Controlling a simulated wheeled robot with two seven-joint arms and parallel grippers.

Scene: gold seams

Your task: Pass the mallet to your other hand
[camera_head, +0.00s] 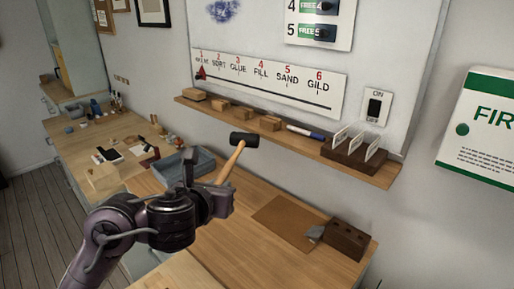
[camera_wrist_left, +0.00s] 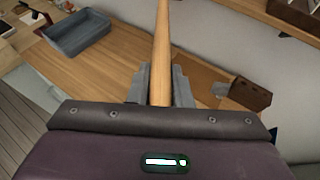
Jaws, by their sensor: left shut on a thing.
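The mallet (camera_head: 244,139) has a black head and a light wooden handle. In the head view it is held up above the workbench, tilted, with its head at the upper right. My left gripper (camera_head: 214,190) is shut on the lower part of the handle. In the left wrist view the handle (camera_wrist_left: 161,60) runs up between the two grey fingers of the left gripper (camera_wrist_left: 160,88), and the mallet's head is out of the picture. My right gripper shows in neither view.
A grey tray (camera_head: 198,163) sits on the bench behind my left gripper. A brown mat (camera_head: 290,224) and a dark block with holes (camera_head: 346,240) lie to the right. A wall ledge (camera_head: 290,139) holds wooden blocks, a marker and a card rack. The bench between is mostly clear.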

